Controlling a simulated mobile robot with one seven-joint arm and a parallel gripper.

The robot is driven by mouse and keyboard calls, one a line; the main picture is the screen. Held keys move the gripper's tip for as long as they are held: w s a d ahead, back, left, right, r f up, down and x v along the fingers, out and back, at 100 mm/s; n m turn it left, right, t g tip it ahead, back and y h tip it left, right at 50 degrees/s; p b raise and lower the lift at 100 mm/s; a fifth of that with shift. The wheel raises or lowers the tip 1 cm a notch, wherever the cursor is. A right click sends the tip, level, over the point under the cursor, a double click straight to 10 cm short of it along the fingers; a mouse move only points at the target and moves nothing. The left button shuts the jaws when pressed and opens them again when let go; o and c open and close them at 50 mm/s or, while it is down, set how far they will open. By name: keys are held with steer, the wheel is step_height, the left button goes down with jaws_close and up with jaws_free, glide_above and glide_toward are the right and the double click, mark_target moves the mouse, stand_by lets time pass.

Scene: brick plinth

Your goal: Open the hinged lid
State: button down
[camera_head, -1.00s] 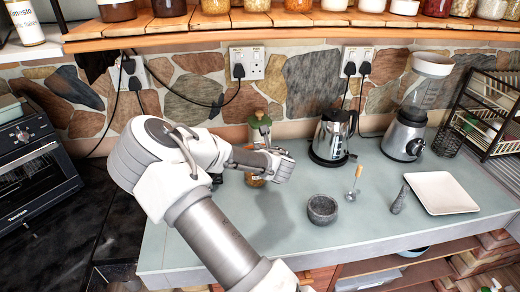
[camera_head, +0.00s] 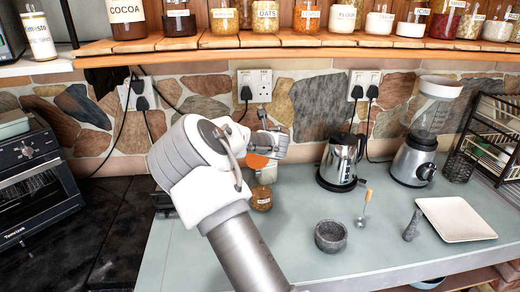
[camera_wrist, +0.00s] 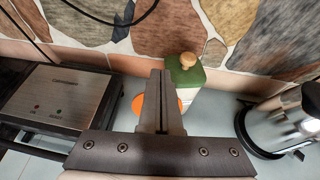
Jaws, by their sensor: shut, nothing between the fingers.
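A small glass jar (camera_head: 262,198) with brown contents and a label stands on the counter, just below my gripper. Its orange lid (camera_head: 258,160) appears raised and tilted up above the jar's mouth, partly behind my arm. In the wrist view the orange lid (camera_wrist: 140,104) shows on both sides of my fingers, which hide its middle. My gripper (camera_head: 262,114) is shut and empty, above and behind the jar towards the wall. It also shows in the wrist view (camera_wrist: 160,76). I cannot tell whether the fingers touch the lid.
A steel kettle (camera_head: 341,160) is to the right, then a blender (camera_head: 412,155). A mortar (camera_head: 330,236) is nearer the front. The wall with sockets (camera_head: 254,85) and cables is close behind.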

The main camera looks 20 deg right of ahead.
steer(key=shift+w+d+b, duration=0.1)
steer(key=shift+w+b, duration=0.3)
steer(key=shift+w, duration=0.75)
